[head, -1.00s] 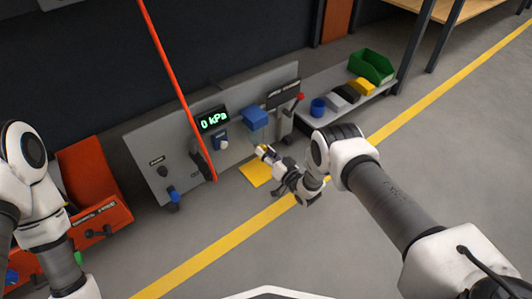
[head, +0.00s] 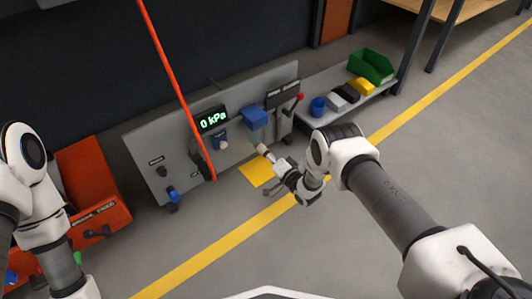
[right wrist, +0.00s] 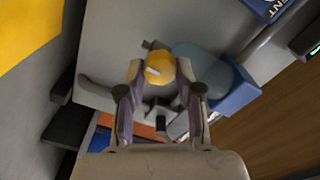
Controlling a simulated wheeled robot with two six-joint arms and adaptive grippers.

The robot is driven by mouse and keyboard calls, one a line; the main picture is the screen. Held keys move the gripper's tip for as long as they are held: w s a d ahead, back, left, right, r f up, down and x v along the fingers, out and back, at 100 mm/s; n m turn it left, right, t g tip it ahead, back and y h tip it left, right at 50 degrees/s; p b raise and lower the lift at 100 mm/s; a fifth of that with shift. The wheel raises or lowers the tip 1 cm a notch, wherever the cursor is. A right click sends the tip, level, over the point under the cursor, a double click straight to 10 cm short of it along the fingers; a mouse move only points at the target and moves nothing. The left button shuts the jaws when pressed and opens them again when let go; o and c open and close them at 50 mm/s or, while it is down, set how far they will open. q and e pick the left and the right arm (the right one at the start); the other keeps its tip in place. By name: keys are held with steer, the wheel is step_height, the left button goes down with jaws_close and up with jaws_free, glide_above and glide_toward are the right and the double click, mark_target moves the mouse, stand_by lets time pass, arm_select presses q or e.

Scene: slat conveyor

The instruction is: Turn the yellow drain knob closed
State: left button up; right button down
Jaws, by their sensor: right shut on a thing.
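The yellow drain knob (right wrist: 158,66) is round with a pale mark on its face. In the right wrist view it sits between the fingertips of my right gripper (right wrist: 160,88), which is shut on it. In the head view my right gripper (head: 263,150) is at the lower right part of the grey panel (head: 143,148). There the knob is too small and covered to make out. My left arm enters from the left, but its gripper cannot be seen.
The panel carries a display (head: 212,119) reading 0 kPa, a blue box (head: 254,117) and a red-tipped lever (head: 299,97). A red bar crosses in front of it. A bin shelf stands right, an orange cart (head: 90,185) left. A yellow mat (head: 257,173) lies below.

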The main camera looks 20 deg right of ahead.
steer(key=c, duration=0.8)
jaws_free()
steer(key=shift+o, duration=0.2)
steer(key=v, duration=1.2)
